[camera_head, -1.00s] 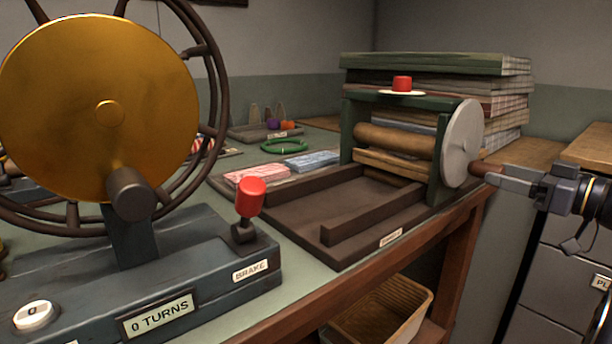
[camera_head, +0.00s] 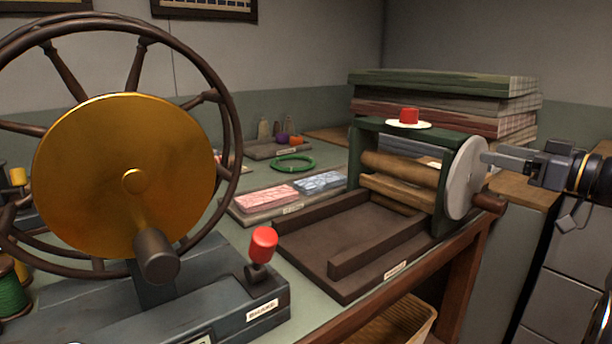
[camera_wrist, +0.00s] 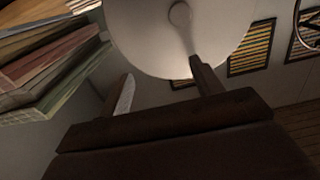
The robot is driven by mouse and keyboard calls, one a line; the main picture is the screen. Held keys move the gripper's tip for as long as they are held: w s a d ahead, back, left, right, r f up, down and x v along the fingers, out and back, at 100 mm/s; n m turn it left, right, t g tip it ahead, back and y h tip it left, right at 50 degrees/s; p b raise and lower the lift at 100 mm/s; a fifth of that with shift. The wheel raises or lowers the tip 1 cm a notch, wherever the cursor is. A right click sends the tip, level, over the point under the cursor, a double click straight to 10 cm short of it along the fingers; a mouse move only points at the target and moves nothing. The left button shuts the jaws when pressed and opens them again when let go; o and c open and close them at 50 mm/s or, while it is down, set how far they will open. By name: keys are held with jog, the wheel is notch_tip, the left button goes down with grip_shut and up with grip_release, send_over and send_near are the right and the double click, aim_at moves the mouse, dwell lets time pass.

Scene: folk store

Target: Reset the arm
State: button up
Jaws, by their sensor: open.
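My gripper (camera_head: 494,159) is at the right in the head view, beside the upper right edge of the press's pale grey wheel (camera_head: 466,180). Its jaws are open and I see nothing between them. The wheel's brown crank handle (camera_head: 489,203) is below the gripper, apart from it. In the wrist view the wheel (camera_wrist: 165,35) fills the upper middle, close ahead, with dark finger-like parts in front of it.
The roller press stands on the green-topped bench, with a stack of boards (camera_head: 440,90) behind it. A large spoked wheel with a gold disc (camera_head: 125,175) and a red-knobbed lever (camera_head: 263,245) are at left. A wicker basket (camera_head: 400,325) is below.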

jog(key=s+a, duration=0.1)
jog(key=s+a+b, duration=0.1)
jog(key=s+a, duration=0.1)
jog(key=a, duration=0.1)
jog(key=shift+s+a+r, duration=0.1)
jog(key=shift+s+r, duration=0.05)
jog(key=shift+r, duration=0.15)
jog(key=s+a+f+b, duration=0.2)
jog(key=b, duration=0.1)
jog(key=shift+a+f, duration=0.3)
jog(key=shift+f, duration=0.05)
jog(key=f, duration=0.1)
jog(key=f+b, duration=0.1)
jog(key=f, duration=0.1)
jog(key=f+b, duration=0.1)
jog(key=shift+s+a+f, duration=0.2)
jog(key=shift+s+a, duration=0.05)
jog(key=shift+a, duration=0.05)
jog(key=f, duration=0.1)
jog(key=d+f, duration=0.1)
jog(key=w+f, duration=0.1)
jog(key=shift+w+d, duration=0.1)
jog(key=shift+d, duration=0.15)
jog(key=shift+w+d+f, duration=0.3)
jog(key=shift+d, duration=0.1)
